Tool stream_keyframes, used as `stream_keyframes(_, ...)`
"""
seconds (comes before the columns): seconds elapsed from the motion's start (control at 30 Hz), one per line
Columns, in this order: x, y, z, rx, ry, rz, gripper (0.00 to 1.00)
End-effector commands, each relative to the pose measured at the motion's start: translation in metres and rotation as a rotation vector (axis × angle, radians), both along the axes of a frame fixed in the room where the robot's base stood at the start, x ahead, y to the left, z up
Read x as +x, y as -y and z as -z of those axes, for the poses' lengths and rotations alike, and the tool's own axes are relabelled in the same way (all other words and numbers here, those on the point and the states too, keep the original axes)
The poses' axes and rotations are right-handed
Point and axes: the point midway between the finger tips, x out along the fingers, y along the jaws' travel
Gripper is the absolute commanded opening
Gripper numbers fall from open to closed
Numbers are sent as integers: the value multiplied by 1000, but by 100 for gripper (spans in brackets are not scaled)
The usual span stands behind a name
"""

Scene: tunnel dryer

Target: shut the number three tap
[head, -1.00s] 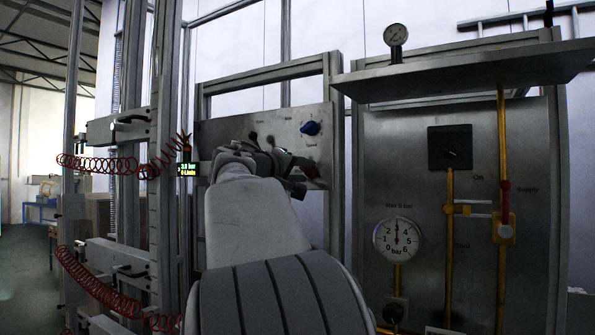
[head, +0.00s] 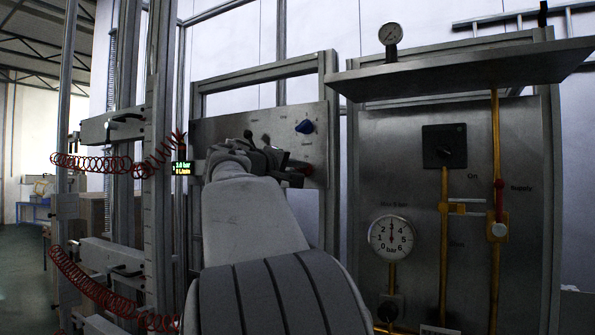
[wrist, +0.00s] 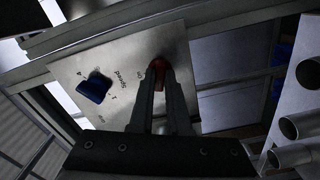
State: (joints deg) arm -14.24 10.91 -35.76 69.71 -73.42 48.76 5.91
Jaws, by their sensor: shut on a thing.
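My gripper (wrist: 158,76) is shut on a red knob (wrist: 157,64) on a metal control panel (wrist: 185,45), beside the blue "Speed" knob (wrist: 94,88). In the head view my gripper (head: 290,172) reaches to the panel's lower right, and my arm hides part of the panel. The red knob shows there as a dark red patch (head: 305,167) at the fingertips. I cannot read any number three on a tap. On the right board, a vertical yellow pipe (head: 495,130) labelled "Supply" carries a valve with a red part (head: 499,200).
A pressure gauge (head: 391,238) and a black switch (head: 444,146) are on the right board. A shelf (head: 460,72) juts out above, with a small gauge (head: 391,36). Coiled red hoses (head: 95,162) hang by black-levered blocks (head: 118,124) at the left. A lit display (head: 181,168) stands beside the panel.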

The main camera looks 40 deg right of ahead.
Motion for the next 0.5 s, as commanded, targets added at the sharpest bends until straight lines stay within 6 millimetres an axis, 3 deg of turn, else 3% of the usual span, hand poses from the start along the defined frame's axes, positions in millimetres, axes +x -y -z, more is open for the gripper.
stream_keyframes(0.5, 0, 0, 0, -122, -298, 1, 0)
